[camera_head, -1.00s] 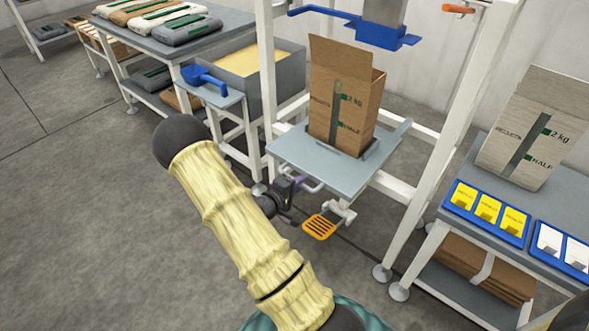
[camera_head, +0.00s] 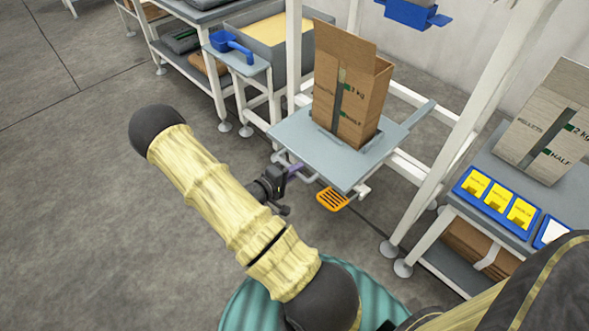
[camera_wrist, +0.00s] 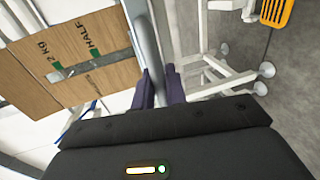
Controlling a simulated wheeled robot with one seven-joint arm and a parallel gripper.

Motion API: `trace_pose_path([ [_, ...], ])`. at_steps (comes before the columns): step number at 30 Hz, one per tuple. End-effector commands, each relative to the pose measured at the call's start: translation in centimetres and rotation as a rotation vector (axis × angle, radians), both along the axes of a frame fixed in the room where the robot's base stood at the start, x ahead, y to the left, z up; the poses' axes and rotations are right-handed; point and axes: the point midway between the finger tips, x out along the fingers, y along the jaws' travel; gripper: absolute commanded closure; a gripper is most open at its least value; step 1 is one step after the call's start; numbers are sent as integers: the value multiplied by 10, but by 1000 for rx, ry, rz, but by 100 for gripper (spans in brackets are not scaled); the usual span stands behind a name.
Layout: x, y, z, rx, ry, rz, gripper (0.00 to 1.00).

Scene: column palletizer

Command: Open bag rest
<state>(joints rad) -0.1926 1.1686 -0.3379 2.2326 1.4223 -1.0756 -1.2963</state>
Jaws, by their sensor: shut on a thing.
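The bag rest (camera_head: 295,135) is a grey plate on the white frame, with an open-topped brown bag (camera_head: 348,100) standing upright on it. A grey handle bar shows along the plate's front edge. My gripper (camera_head: 290,172) is at this handle, at the plate's front left. In the wrist view, the grey handle bar (camera_wrist: 143,45) runs up from between my purple fingers (camera_wrist: 160,88), which are closed on it. The brown bag's printed side also shows there, to the left of the bar. The exact contact at the fingertips is partly hidden.
An orange pedal (camera_head: 332,200) sits low under the plate's front edge. White frame posts (camera_head: 460,140) stand beside it. A bench with yellow card holders (camera_head: 498,198) and another bag (camera_head: 550,130) is at right. A blue scoop (camera_head: 230,43) lies at left. Floor at left is clear.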

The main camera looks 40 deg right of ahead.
Motion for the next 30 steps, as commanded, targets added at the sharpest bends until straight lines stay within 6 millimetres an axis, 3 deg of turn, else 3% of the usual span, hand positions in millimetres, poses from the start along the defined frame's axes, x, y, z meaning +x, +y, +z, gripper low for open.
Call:
trace_pose_path([
  [3,1,1,-1,3,-1,4,100],
  [4,1,1,-1,3,-1,4,81],
  [6,1,1,-1,2,-1,4,69],
  [19,1,9,2,2,-1,5,69],
  [30,-3,72,17,3,-1,7,69],
])
